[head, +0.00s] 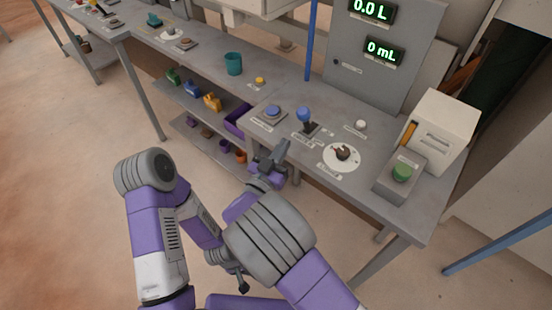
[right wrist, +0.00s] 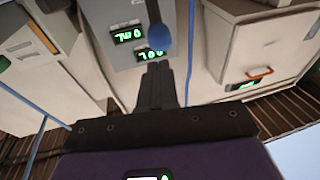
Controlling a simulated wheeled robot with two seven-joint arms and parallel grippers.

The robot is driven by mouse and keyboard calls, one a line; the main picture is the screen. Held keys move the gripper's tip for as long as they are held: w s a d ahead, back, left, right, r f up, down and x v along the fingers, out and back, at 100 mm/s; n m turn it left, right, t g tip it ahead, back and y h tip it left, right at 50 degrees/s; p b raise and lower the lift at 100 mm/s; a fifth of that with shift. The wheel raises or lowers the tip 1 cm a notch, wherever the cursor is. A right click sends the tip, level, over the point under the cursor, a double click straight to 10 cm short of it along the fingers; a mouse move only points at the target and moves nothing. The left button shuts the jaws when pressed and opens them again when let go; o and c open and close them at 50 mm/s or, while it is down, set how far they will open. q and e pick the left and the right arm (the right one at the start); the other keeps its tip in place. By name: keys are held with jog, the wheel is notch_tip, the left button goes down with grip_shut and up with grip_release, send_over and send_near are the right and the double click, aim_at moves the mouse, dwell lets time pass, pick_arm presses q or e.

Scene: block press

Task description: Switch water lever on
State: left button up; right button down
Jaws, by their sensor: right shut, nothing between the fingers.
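The water lever (head: 304,114) has a round blue knob on a dark base and stands upright on the grey bench. Its knob also shows in the right wrist view (right wrist: 158,38), just beyond my fingertips. My right gripper (head: 283,147) is shut and empty at the bench's front edge, in front of the lever and to its left. Its closed fingers show in the right wrist view (right wrist: 157,75) and appear apart from the knob. The label by the lever is too small to read. My left gripper is not in view.
A flat blue button (head: 272,111) is left of the lever, and a white dial (head: 342,157) is right of it. Behind, a grey panel (head: 377,75) shows 0.0 L and 0 mL. A blue pole (head: 312,40) rises behind the lever.

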aim_at(300, 119)
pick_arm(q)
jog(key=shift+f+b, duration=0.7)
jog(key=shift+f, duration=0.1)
pick_arm(e)
jog(key=x, duration=0.7)
jog(key=shift+w+d, duration=0.15)
jog(key=shift+w, duration=0.25)
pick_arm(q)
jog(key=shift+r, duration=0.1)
pick_arm(e)
jog(key=shift+r, duration=0.1)
